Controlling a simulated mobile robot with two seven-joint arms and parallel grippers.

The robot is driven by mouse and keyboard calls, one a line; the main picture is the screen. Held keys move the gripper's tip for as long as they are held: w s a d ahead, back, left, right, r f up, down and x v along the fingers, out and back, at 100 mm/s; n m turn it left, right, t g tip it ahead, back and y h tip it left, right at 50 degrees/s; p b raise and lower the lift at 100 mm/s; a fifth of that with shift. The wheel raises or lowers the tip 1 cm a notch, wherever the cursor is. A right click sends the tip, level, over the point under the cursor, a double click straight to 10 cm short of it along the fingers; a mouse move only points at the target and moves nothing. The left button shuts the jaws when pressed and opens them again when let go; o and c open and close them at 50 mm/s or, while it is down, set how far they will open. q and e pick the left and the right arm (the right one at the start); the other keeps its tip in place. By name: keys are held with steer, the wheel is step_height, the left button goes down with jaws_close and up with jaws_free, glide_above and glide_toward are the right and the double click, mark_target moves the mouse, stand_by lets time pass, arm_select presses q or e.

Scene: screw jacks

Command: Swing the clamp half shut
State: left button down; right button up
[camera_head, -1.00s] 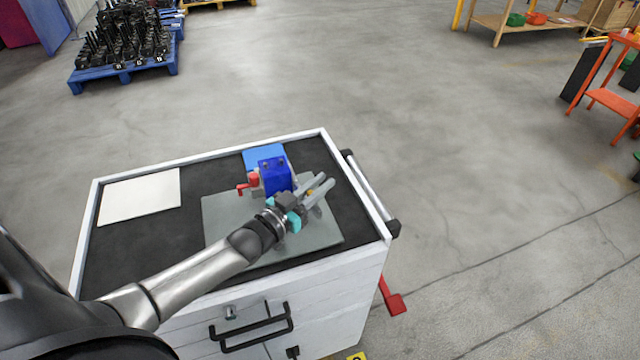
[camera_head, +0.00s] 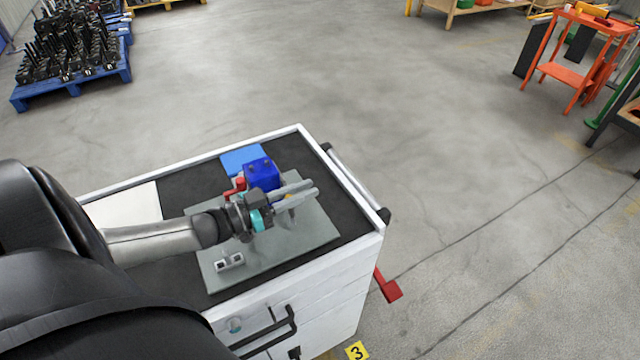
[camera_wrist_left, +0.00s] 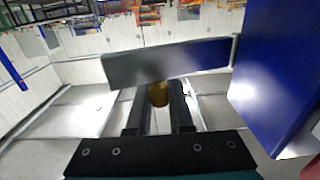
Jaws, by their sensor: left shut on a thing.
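A blue block (camera_head: 258,172) stands on the grey plate (camera_head: 310,235) on the cart top, with a red part (camera_head: 236,187) at its left. In the wrist view the block (camera_wrist_left: 285,75) is at the right, and a grey bar (camera_wrist_left: 165,62), possibly the clamp half, extends left from it. My right gripper is not in view.
A small grey bracket (camera_head: 229,262) lies on the plate's front left. A white sheet (camera_head: 120,210) and a blue pad (camera_head: 240,159) are on the cart. The cart (camera_head: 340,180) has a raised rim and side handle. Open floor surrounds its far and right sides.

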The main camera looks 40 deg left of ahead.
arm_select(q)
steer(key=shift+s+a+f+m+g+h+b, duration=0.1)
steer(key=shift+s+m+g+h+b, duration=0.15)
steer(key=shift+m+g+h+b, duration=0.25)
steer(key=shift+s+m+g+h+b, duration=0.25)
steer(key=shift+m+h, duration=0.15)
steer(key=shift+h, duration=0.3)
steer(key=c, duration=0.8)
jaws_free()
steer(key=p+v, duration=0.1)
steer(key=v, duration=1.4)
steer(key=shift+a, duration=0.1)
steer(key=shift+c, duration=0.3)
